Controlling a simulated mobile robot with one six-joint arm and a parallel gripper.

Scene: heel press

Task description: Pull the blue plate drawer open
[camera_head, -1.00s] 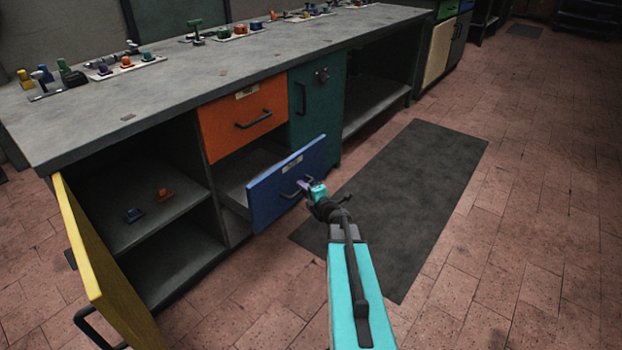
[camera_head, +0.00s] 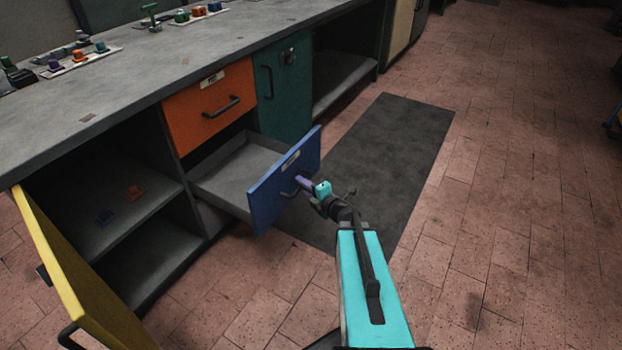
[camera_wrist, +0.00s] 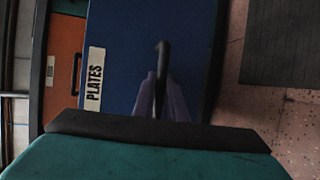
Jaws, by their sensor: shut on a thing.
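The blue plate drawer (camera_head: 285,180) stands well out of the cabinet below the orange drawer, and its grey inside shows empty. Its label reads PLATES in the wrist view, where the blue front (camera_wrist: 130,55) fills the middle. My gripper (camera_head: 303,183) is at the drawer front, shut on the dark drawer handle (camera_wrist: 161,75). In the wrist view its purple fingers (camera_wrist: 160,98) lie on both sides of the handle. Part of the handle is hidden by the fingers.
A closed orange drawer (camera_head: 210,105) is above, and a green door (camera_head: 283,88) is beside it. A yellow door (camera_head: 75,270) stands open at the left. A dark mat (camera_head: 390,150) lies on the tiled floor, which is clear at right.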

